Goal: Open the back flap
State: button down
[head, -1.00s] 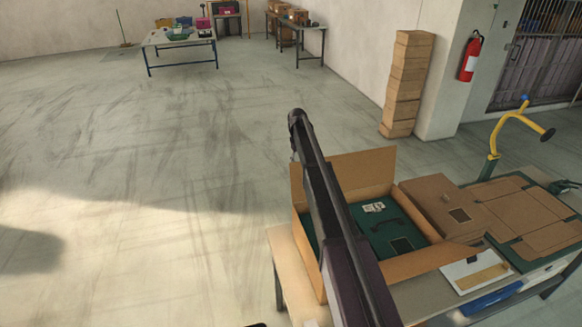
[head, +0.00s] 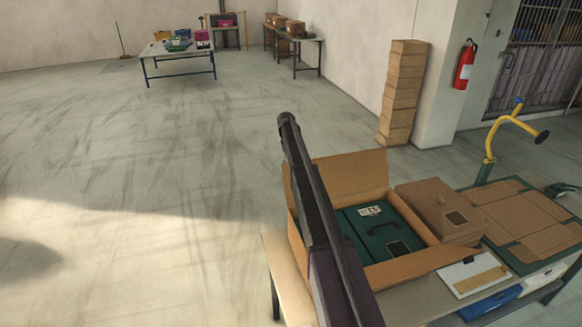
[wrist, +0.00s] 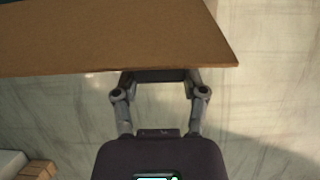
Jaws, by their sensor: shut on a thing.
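An open cardboard box (head: 288,225) stands on the table in the head view, with a green case (head: 385,240) with a dark handle inside it. Its back flap (head: 350,175) stands up and leans away from the opening. In the wrist view a brown cardboard flap (wrist: 110,38), which looks like the back flap, fills the upper left. My gripper (wrist: 157,76) is at its lower edge, shut on it; the fingertips are partly hidden by the flap. In the head view my arm hides my gripper and part of the box.
A closed brown box (head: 437,208) stands right beside the open one. Flat cardboard (head: 525,218) lies farther right, near a yellow bent post (head: 490,145). A white sheet with a tan strip (head: 473,275) lies at the front. The floor left of the table is clear.

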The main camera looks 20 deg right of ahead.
jog(key=shift+a, duration=0.15)
jog(key=shift+c, duration=0.6)
grip_release()
